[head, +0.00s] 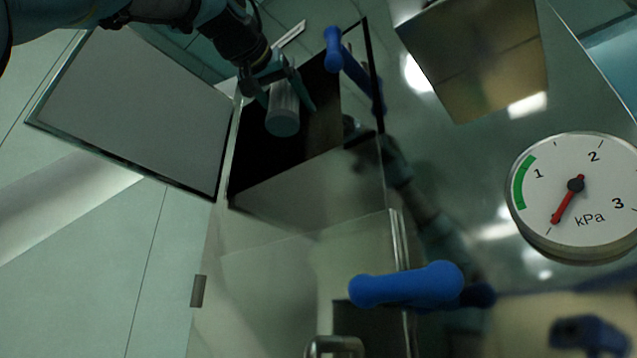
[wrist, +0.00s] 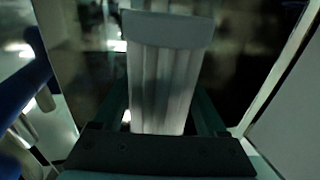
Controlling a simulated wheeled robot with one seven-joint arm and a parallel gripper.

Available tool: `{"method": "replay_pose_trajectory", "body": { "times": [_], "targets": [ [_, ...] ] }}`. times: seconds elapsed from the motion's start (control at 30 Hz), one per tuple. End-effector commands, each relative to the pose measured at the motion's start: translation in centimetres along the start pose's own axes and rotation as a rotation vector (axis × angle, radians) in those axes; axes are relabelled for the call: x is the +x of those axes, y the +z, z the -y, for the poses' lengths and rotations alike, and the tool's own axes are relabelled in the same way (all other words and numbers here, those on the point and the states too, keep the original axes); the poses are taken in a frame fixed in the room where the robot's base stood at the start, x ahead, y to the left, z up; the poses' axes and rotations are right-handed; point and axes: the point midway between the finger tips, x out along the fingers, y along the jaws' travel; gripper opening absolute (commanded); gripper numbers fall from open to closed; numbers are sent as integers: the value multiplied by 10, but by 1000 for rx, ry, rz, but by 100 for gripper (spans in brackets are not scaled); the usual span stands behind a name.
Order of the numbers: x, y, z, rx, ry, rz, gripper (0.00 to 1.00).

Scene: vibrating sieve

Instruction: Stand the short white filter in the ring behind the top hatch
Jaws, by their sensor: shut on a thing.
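My gripper (head: 284,92) is shut on the short white filter (head: 283,118), at the dark opening of the top hatch. The filter is a pleated cylinder with a smooth grey-white end cap that points away from the gripper. In the wrist view the filter (wrist: 163,85) stands between the two fingers, with its cap toward the top of the picture. The hatch door (head: 135,110) is swung open to the left. The opening (head: 318,125) is dark inside, and I cannot make out the ring in either view.
A blue handle (head: 345,60) sits at the opening's upper right edge. Another blue handle (head: 410,285) is on the lower hatch, which looks closed. A round kPa gauge (head: 575,190) is at right. The shiny metal front shows reflections.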

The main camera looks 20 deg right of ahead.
Motion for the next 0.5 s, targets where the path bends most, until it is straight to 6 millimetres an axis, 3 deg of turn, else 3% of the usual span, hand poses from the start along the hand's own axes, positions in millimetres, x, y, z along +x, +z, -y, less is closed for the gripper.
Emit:
{"method": "replay_pose_trajectory", "body": {
  "times": [0.03, 0.2, 0.5],
  "targets": [
    [15, -8, 1, -1, -1, 6, 10],
    [54, -9, 0, -2, 0, 6, 10],
    [104, -9, 0, -1, 0, 5, 10]
  ]
}}
